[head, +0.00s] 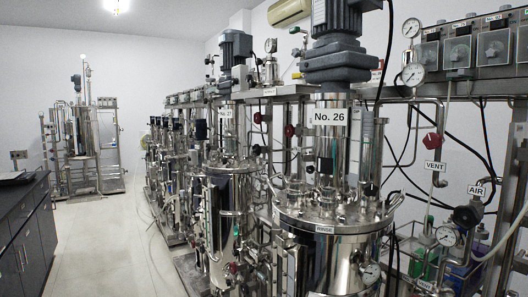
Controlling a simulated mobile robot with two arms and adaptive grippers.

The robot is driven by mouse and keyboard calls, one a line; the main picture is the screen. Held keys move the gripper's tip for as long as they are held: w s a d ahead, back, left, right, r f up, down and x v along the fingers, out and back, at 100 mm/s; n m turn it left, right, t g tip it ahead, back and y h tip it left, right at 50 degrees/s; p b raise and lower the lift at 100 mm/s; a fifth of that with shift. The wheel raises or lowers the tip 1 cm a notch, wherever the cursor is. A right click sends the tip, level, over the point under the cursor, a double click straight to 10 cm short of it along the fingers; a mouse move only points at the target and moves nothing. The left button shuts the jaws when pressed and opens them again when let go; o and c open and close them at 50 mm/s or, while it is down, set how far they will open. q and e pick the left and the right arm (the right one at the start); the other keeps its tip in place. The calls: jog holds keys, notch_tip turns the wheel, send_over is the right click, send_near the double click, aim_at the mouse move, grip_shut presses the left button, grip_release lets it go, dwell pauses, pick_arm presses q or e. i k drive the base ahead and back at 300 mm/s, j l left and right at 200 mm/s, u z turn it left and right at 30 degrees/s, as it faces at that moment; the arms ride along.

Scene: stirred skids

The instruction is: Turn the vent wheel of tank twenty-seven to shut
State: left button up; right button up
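The nearest steel tank (335,255) carries a plate (331,117) reading "No. 26". To its right a red wheel (432,141) sits on a pipe above a "VENT" tag (433,167). The tank behind (231,205) has a white plate (225,113) too small to read surely. Red wheels also show between these two tanks, one at mid height (290,130) and one further left (257,117); I cannot read a vent tag by either. How far any wheel is turned cannot be told. Neither of my grippers is in view.
A row of tanks (166,155) recedes to the back. A dark cabinet (24,235) lines the left. A pale floor aisle (100,235) is clear between them, with a hose (161,250) along the skids. Another skid (80,150) stands at the far wall.

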aim_at(256, 147)
jog(key=i+j+z, duration=0.1)
jog(key=i+j, duration=0.15)
jog(key=i, duration=0.25)
jog(key=i+j+z, duration=0.1)
jog(key=i+j, duration=0.2)
jog(key=i, duration=0.2)
jog(key=i+j+z, duration=0.1)
jog(key=i+j, duration=0.25)
jog(key=i, duration=0.15)
